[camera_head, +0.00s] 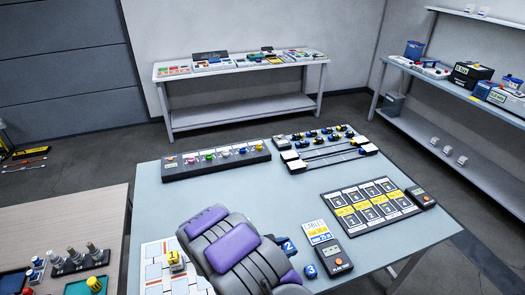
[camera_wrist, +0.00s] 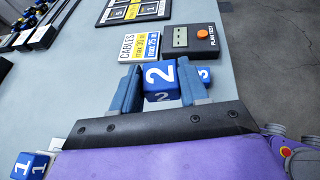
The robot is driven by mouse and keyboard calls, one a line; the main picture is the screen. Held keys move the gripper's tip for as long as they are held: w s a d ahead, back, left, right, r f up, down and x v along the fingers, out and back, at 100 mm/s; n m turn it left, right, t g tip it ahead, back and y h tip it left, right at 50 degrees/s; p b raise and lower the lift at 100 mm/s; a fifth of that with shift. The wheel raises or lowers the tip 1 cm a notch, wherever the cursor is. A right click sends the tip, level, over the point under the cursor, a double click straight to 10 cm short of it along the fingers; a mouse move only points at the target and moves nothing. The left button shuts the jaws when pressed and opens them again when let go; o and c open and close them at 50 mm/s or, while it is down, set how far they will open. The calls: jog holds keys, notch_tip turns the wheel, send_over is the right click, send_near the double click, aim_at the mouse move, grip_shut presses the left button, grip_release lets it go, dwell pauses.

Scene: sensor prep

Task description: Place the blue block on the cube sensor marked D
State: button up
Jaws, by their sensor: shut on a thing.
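A blue block with a white 2 (camera_wrist: 160,83) sits between the two blue-grey fingers of my gripper (camera_wrist: 158,72) in the wrist view, and the fingers are closed on it. In the head view the same block shows (camera_head: 288,248) at the far end of my purple and grey arm, over the blue-grey table (camera_head: 380,255). A second blue block with a 3 (camera_head: 310,271) stands on the table just right of it, partly hidden by a finger in the wrist view (camera_wrist: 204,75). Another blue block with a 1 (camera_wrist: 30,165) is at the wrist view's lower left. I cannot make out a D mark.
Beyond the blocks lie a CABLES card (camera_head: 317,232) and a dark tester (camera_head: 333,257). A numbered black-and-yellow board (camera_head: 370,205) is at right. A rail with coloured pieces (camera_head: 215,160) and a cable board (camera_head: 325,148) line the back. The table's middle is largely clear.

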jog(key=w+d+r+n+t+y, duration=0.1)
jog(key=w+r+n+t+y, duration=0.1)
jog(key=w+r, duration=0.45)
jog(key=w+d+r+n+t+y, duration=0.1)
jog(key=w+r+n+t+y, duration=0.15)
jog(key=r, duration=0.75)
jog(key=d+r+n+t+y, duration=0.1)
jog(key=d+r+n+y, duration=0.1)
jog(key=r, duration=0.5)
jog(key=d+r+n+t+y, duration=0.1)
jog(key=r+n, duration=0.1)
jog(key=r, duration=0.6)
jog(key=shift+s+d+r+n+y, duration=0.25)
jog(key=shift+s+d+n+y, duration=0.05)
jog(key=shift+d+n+y, duration=0.05)
